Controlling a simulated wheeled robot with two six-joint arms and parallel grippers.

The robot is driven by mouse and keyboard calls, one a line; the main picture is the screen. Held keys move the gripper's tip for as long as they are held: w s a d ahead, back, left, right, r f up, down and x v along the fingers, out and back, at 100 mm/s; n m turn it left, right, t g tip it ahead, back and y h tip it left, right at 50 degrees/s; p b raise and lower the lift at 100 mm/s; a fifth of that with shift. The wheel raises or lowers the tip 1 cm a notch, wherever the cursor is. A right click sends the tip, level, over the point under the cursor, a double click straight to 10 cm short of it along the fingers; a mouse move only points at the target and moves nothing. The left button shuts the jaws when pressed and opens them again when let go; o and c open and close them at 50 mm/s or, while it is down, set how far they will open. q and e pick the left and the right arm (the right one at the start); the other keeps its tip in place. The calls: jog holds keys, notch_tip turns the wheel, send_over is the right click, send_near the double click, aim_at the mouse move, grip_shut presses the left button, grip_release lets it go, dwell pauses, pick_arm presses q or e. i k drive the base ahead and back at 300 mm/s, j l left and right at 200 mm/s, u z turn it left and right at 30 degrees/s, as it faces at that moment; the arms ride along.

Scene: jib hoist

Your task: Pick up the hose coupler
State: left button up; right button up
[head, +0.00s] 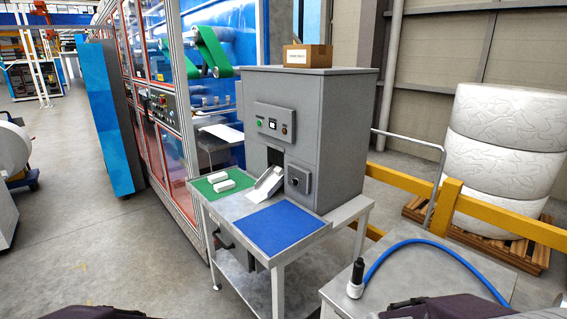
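The hose coupler (356,279) stands upright on a grey table at the lower right of the head view. It has a black upper part and a white lower part. A blue hose (437,243) arches beside it and runs off to the right; where the two join is not clear. Dark parts of my arms show at the bottom edge, left and right. Neither gripper can be made out in the view, and nothing is seen touching the coupler.
The grey table (425,275) around the coupler is mostly clear. Left of it stands a grey machine (345,130) on a bench with a blue mat (269,229) and a green mat (205,187) bearing white blocks. A yellow rail (400,178) runs behind.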

aim_at(356, 281)
jog(key=l+z, duration=0.75)
